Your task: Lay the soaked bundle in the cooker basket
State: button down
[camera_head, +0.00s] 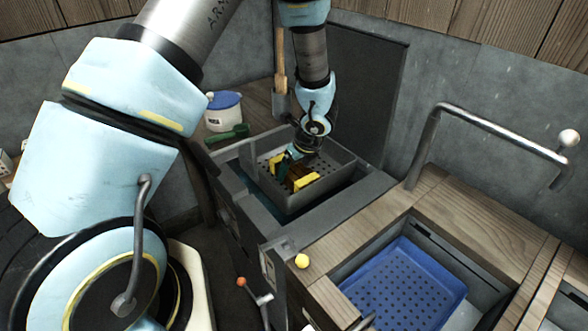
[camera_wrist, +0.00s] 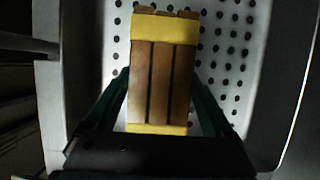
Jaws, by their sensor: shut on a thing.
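The bundle (camera_wrist: 161,75) is a block of brown wooden strips bound with yellow bands near both ends. My gripper (camera_wrist: 165,100) is shut on it, with a dark green finger at each side. In the head view the bundle (camera_head: 300,178) is inside the cooker basket (camera_head: 338,180), a grey perforated metal basket in the left counter opening. My gripper (camera_head: 293,166) points down into this basket. The basket's perforated floor (camera_wrist: 219,60) shows behind the bundle in the wrist view. I cannot tell whether the bundle touches the floor.
A blue perforated tray (camera_head: 402,285) lies in the right counter opening. A yellow ball (camera_head: 302,261) is at the counter's front edge. A white tub with a blue lid (camera_head: 223,110) and a wooden-handled tool (camera_head: 280,70) are behind.

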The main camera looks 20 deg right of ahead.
grip_release()
jog(key=shift+r, duration=0.3)
jog(key=v, duration=1.1)
jog(key=shift+s+r, duration=0.25)
jog(key=shift+s, duration=0.05)
jog(key=shift+d, duration=0.1)
